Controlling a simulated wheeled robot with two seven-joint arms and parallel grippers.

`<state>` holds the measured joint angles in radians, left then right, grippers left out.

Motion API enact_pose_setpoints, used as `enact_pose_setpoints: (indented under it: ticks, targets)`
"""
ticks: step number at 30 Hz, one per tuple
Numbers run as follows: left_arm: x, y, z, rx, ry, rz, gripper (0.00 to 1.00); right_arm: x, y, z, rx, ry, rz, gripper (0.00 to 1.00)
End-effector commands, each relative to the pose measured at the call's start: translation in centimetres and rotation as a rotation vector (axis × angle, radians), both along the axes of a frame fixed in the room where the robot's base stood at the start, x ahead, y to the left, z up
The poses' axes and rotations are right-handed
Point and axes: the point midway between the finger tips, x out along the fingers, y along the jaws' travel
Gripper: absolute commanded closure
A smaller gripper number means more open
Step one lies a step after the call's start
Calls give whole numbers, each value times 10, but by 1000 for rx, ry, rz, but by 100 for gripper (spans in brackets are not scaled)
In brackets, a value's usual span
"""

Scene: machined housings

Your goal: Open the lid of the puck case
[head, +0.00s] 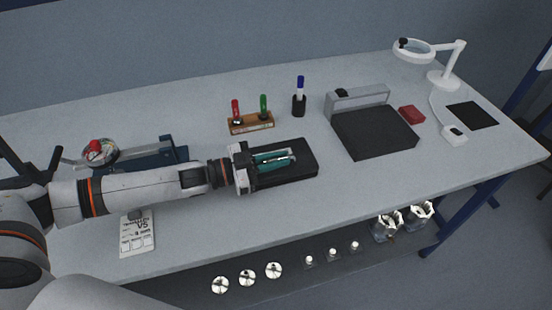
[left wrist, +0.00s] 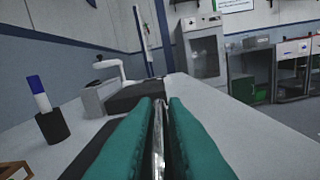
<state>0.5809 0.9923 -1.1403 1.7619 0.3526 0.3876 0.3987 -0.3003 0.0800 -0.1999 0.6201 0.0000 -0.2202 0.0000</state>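My left gripper (head: 290,157) reaches in from the left, over a flat black case-like block (head: 306,172), and hides part of it. Its teal fingers lie close together, pointing right. In the left wrist view the fingers (left wrist: 160,105) have a narrow shiny silver strip (left wrist: 158,150) between them; I cannot tell whether they grip it. I cannot tell for certain which thing is the puck case, and no raised lid shows on the black block. My right gripper is not in view.
A wooden holder (head: 251,125) with red and green markers and a black cup (head: 299,105) with a blue marker stand behind. A black slab (head: 373,135) with a grey back, a red box (head: 411,114) and a lamp (head: 445,78) are right. The table's front right is clear.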

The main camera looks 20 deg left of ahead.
Motion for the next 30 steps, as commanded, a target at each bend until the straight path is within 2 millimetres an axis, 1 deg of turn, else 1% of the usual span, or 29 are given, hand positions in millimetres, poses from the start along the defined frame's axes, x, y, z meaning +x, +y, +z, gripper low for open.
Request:
enact_pose_setpoints:
  ticks: [1, 2, 10, 16, 23, 30]
  targets:
    - [0, 0, 0, 1, 0, 1, 98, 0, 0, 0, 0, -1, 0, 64]
    - [0, 0, 0, 1, 0, 1, 100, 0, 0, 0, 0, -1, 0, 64]
    - [0, 1, 0, 0, 1, 1, 100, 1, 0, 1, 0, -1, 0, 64]
    - [2, 2, 6, -20, 30, 1, 100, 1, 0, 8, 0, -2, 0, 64]
    - [10, 7, 21, -92, 136, 3, 100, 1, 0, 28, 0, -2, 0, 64]
    - [20, 13, 37, -212, 314, 2, 100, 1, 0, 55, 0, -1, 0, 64]
